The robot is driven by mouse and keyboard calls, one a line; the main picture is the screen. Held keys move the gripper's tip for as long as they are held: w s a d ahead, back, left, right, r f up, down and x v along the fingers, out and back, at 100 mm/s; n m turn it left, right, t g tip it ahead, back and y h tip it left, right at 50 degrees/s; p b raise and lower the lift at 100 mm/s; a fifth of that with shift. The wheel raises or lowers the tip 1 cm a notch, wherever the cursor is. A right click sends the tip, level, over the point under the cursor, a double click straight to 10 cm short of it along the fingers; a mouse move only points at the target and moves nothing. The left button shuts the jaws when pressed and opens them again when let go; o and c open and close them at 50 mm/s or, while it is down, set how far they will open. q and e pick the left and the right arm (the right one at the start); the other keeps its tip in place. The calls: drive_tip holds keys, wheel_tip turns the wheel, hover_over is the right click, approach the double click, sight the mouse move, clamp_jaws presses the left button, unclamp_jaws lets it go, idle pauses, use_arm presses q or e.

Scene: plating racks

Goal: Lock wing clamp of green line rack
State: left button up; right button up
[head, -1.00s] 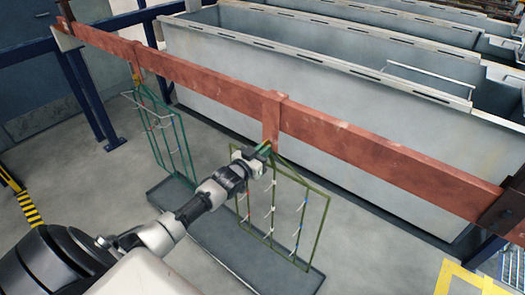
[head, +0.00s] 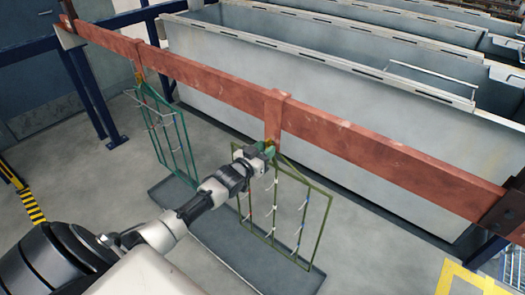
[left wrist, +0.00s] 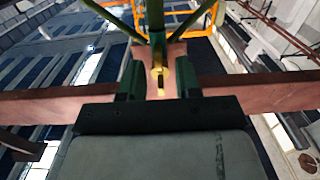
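Two wire racks hang from the copper-coloured bar (head: 400,160). The olive-green rack (head: 328,220) is on the right, the teal-green rack (head: 184,140) on the left; I cannot tell for sure which is the green line rack. My left gripper (head: 266,149) is at the top of the right rack, just below the bar's hook, and hides its clamp in the head view. In the left wrist view, a small yellow wing clamp (left wrist: 160,74) sits between the dark green fingers of the gripper (left wrist: 160,83). The fingers are apart, with gaps on both sides. My right gripper is not in view.
Large grey tanks (head: 300,95) stand behind the bar. A long dark tray (head: 215,235) lies on the floor below the racks. Blue posts (head: 85,95) stand at the left. Open grey floor lies in front.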

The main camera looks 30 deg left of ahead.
use_arm(q)
drive_tip(key=s+b, duration=0.1)
drive_tip(key=s, duration=0.9)
drive_tip(key=shift+s+a, duration=0.35)
drive_tip(key=shift+s, duration=0.05)
drive_tip(key=s+d+f+g+y, duration=0.1)
drive_tip(key=s+f+g, duration=0.4)
drive_tip(key=f, duration=1)
drive_tip(key=s+d+f+g+y, duration=0.1)
drive_tip(key=s+f+g, duration=0.2)
drive_tip(key=s+f, duration=0.8)
drive_tip(key=s+d+f+m+g, duration=0.1)
drive_tip(key=s+d+f+g, duration=0.3)
drive_tip(key=s+f, duration=0.6)
drive_tip(key=s+d+f+m+g, duration=0.1)
drive_tip(key=s+d+f+g, duration=0.4)
drive_tip(key=s+d+f, duration=0.4)
drive_tip(key=s+f, duration=0.2)
drive_tip(key=s, duration=0.5)
drive_tip(key=shift+s+f+h, duration=0.2)
drive_tip(key=shift+f+h, duration=0.1)
drive_tip(key=shift+h, duration=0.1)
